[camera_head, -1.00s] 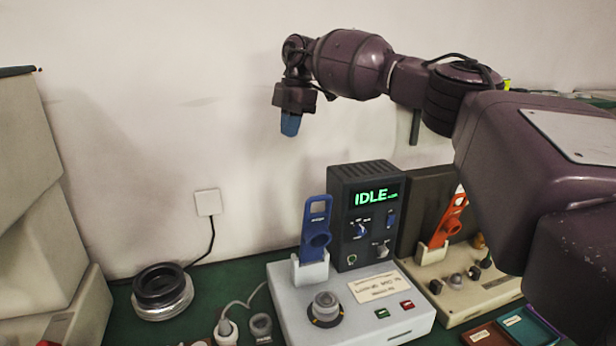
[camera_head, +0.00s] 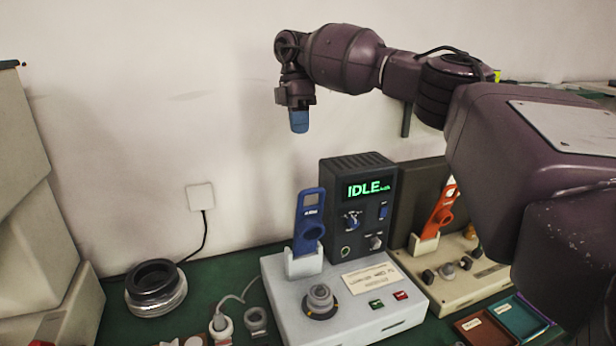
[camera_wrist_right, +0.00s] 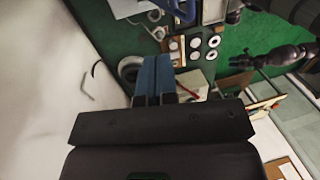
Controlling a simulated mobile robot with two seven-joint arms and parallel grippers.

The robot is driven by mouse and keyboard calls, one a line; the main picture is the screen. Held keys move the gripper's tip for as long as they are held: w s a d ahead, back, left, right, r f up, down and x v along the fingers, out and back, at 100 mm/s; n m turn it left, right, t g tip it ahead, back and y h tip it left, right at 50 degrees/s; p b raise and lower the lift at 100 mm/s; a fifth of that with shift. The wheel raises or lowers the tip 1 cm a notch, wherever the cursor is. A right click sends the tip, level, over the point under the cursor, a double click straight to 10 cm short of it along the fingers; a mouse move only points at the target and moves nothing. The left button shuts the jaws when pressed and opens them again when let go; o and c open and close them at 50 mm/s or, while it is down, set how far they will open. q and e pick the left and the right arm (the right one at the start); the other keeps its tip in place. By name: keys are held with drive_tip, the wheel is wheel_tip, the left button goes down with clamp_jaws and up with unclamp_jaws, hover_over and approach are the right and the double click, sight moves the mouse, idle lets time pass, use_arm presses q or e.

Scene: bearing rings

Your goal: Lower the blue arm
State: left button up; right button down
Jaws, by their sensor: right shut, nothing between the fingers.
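The blue arm (camera_head: 309,222) stands upright in a pale holder at the back left of a light grey machine (camera_head: 345,305). Below it on the machine top is a round metal seat (camera_head: 320,298) with a dark ring around its foot. My right gripper (camera_head: 299,122) hangs above the blue arm, well clear of it, with its blue fingers pointing down. It is shut and empty. My left gripper is not in view.
A dark control box (camera_head: 360,208) reading IDLE stands behind the machine. A second machine with an orange arm (camera_head: 438,215) is at right. Stacked dark and metal rings (camera_head: 156,288), a plug (camera_head: 220,325) and small trays (camera_head: 518,316) lie on the green table.

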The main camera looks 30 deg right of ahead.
drive_tip(key=p, duration=0.1)
approach(308, 207)
drive_tip(key=w+f, duration=0.1)
drive_tip(key=w, duration=0.1)
drive_tip(key=shift+s+d+f+p, duration=0.1)
drive_tip(key=shift+s+f+p, duration=0.2)
drive_tip(key=shift+s, duration=0.45)
drive_tip(key=shift+s+f+p, duration=0.15)
drive_tip(key=shift+s+f, duration=0.25)
drive_tip(key=shift+s, duration=0.3)
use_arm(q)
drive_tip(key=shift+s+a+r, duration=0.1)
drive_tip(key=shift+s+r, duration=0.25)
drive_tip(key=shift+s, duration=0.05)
use_arm(e)
drive_tip(key=shift+s+f, duration=0.1)
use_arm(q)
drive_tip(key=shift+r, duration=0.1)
use_arm(e)
drive_tip(key=shift+f, duration=0.1)
